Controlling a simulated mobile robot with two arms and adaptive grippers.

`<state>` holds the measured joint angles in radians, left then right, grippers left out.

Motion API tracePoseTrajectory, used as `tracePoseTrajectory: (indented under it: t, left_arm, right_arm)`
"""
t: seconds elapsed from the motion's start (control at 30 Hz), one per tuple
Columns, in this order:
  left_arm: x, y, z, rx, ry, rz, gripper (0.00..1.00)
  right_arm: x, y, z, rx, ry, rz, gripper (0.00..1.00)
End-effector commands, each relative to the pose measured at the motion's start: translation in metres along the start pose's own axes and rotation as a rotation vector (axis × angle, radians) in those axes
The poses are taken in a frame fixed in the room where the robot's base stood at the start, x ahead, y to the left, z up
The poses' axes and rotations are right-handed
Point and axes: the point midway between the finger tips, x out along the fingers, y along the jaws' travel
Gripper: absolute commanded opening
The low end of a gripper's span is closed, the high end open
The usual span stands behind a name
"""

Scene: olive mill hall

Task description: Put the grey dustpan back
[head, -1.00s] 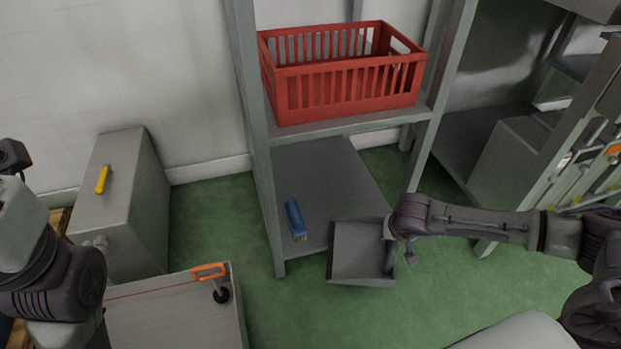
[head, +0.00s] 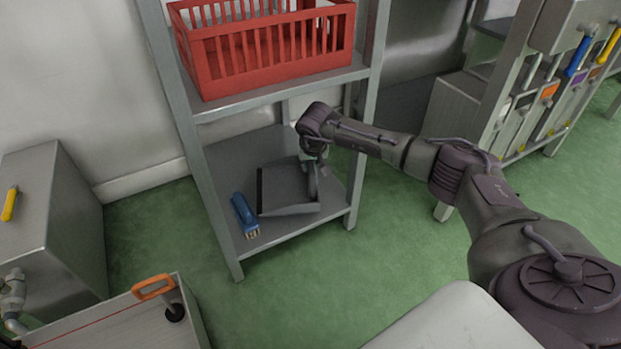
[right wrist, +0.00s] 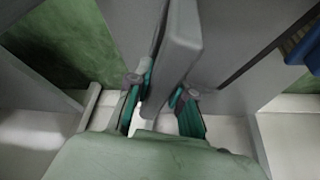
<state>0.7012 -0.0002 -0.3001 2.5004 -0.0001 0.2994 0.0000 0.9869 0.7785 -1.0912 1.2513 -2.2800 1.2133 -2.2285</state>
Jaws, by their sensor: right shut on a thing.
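The grey dustpan (head: 280,188) is over the lower shelf (head: 235,158) of the grey rack, with its open edge toward the left. I cannot tell whether it rests on the board or hangs just above it. My right gripper (head: 315,168) is shut on the dustpan's handle, with the arm reaching in from the right. In the right wrist view the teal fingers (right wrist: 160,108) sit on both sides of the grey handle (right wrist: 178,50). My left gripper is not in view.
A blue brush (head: 242,212) lies just left of the dustpan on the lower shelf. A red crate (head: 265,48) stands on the shelf above. Rack posts (head: 368,110) flank the shelf. A trolley with an orange handle (head: 153,287) stands at the lower left.

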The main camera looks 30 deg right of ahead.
Motion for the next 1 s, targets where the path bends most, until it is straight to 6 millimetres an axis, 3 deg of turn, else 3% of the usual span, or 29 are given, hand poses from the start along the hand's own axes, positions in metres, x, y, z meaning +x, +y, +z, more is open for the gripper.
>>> tracePoseTrajectory:
  t: [0.3,0.67,0.7,0.83,1.0]
  left_arm:
    - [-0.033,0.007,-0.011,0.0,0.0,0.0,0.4]
    - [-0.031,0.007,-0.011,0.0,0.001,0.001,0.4]
    - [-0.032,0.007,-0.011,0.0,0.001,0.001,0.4]
    - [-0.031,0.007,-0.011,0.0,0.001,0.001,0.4]
    - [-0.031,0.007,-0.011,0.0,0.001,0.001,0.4]
  right_arm:
    - [0.033,0.0,0.014,0.0,0.002,-0.002,0.0]
    - [0.033,0.0,0.013,0.0,0.002,-0.001,0.0]
    - [0.034,0.001,0.015,0.0,0.0,0.001,0.23]
    - [0.034,0.001,0.015,0.0,0.0,0.001,0.45]
    - [0.034,0.001,0.015,0.0,0.0,0.001,0.46]
